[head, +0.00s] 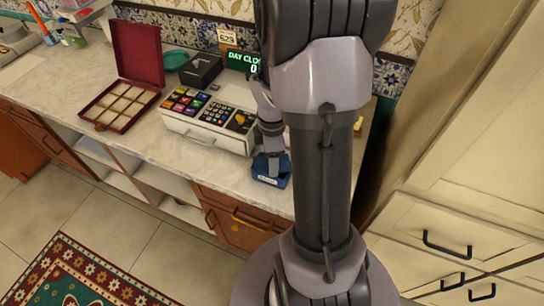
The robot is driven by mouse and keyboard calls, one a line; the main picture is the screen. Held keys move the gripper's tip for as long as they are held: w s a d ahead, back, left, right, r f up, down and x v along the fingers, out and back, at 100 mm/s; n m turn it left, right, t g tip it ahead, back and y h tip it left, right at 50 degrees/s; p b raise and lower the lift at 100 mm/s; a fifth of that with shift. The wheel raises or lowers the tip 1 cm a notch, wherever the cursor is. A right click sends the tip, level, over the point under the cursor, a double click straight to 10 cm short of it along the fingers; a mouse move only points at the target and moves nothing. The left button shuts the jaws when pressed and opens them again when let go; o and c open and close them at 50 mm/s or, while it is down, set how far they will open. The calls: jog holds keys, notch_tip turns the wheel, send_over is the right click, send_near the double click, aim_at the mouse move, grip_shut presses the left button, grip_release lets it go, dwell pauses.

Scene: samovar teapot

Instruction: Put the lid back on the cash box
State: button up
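A small blue box (270,180) with a pale label on its front stands at the counter's front edge, right of the cash register. It looks like the cash box. My gripper (273,165) points down at its top, touching it or just above. The fingers are small and partly merge with the box, so I cannot tell whether they are open or shut. I cannot make out a separate lid. My own arm hides the counter to the right of the box.
The white cash register (205,137) with coloured keys stands just left of my gripper. An open dark red compartment box (127,105) and a black box (201,70) are farther left. A lit display (243,63) stands behind. Bare counter (150,145) lies front left.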

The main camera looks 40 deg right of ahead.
jog(key=o, duration=1.8)
jog(key=shift+r, duration=0.15)
notch_tip(320, 180, up, 7)
jog(key=p, duration=0.6)
jog(key=shift+p, duration=0.3)
grip_shut()
jog(key=shift+f, duration=0.35)
jog(key=shift+f+b, duration=2.1)
jog(key=shift+f, duration=0.3)
